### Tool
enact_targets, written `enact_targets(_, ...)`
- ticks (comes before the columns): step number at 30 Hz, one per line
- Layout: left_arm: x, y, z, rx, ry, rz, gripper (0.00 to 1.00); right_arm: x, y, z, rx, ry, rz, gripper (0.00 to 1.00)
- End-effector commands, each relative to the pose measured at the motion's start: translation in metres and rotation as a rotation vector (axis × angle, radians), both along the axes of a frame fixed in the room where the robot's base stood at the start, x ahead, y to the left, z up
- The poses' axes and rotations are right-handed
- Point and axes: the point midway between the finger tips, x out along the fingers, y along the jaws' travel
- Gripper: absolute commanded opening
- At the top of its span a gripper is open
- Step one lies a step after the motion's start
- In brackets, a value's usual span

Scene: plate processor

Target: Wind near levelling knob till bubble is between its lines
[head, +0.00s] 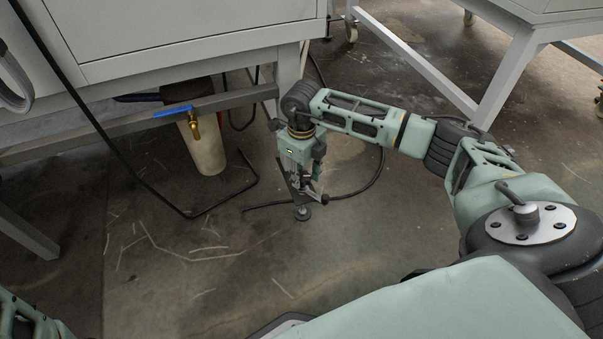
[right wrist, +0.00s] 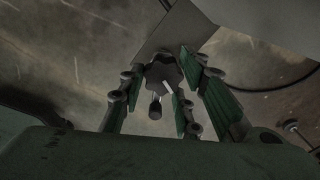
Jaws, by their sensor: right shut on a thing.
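The levelling knob (right wrist: 165,73) is dark and lobed with a white mark on its face. It sits between the fingers of my right gripper (right wrist: 160,82) in the right wrist view. A small dark rod end shows just below it. In the head view my right gripper (head: 304,186) points down beside the near leg of the grey machine (head: 190,30) and is shut on the knob, which it hides there. A round levelling foot (head: 302,212) rests on the floor just below the fingers. I cannot make out the bubble or its lines. My left gripper is out of view.
A brass tap with a blue lever (head: 172,111) and a pale container (head: 203,150) stand under the machine, left of my gripper. Black cables (head: 350,192) lie on the floor around it. Another grey frame (head: 505,75) stands at the right. The floor in front is clear.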

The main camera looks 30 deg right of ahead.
Motion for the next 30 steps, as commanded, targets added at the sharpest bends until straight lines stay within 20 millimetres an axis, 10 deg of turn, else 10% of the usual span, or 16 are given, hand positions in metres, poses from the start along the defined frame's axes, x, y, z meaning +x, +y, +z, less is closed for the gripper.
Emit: enact_targets(30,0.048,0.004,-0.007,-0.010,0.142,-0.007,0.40,-0.004,0.005,0.002,0.013,0.001,0.693,0.04)
